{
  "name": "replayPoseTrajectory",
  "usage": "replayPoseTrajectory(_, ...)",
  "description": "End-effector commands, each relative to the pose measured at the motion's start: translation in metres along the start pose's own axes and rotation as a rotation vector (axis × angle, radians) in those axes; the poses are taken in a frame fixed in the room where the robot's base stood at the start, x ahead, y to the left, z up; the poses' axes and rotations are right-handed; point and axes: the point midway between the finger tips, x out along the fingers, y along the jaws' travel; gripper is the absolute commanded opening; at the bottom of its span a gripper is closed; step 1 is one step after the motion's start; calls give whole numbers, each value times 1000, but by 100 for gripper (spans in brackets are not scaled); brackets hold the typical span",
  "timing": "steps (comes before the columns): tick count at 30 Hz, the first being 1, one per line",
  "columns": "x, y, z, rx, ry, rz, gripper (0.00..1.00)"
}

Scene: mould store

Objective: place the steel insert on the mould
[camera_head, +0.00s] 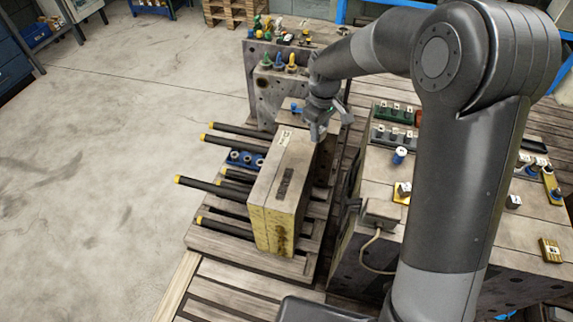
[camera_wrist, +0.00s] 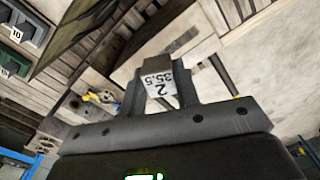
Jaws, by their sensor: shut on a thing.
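My gripper (camera_head: 316,132) is at the far end of a pale, block-shaped mould (camera_head: 268,212), close to its top. The mould stands on a wooden pallet and has a small label and a dark strip on its top face. In the wrist view my gripper (camera_wrist: 162,95) is shut on a grey steel insert (camera_wrist: 170,45), which has a white label reading "2" and "35.5". The insert is hard to make out in the head view. I cannot tell whether it touches the mould.
Black rods with yellow tips (camera_head: 210,183) stick out left of the mould, with a blue holder (camera_head: 245,158) among them. A grey block (camera_head: 270,92) stands behind. At right a large block (camera_head: 385,185) carries trays and small parts. The concrete floor (camera_head: 110,170) at left is clear.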

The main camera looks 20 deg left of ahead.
Motion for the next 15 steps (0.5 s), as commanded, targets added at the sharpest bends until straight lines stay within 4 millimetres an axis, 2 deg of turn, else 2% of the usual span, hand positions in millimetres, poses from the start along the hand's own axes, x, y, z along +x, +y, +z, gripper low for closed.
replayPoseTrajectory(5, 0, -26, -21, -54, 1, 1, 0)
replayPoseTrajectory(15, 88, -25, -19, -49, -4, -3, 0)
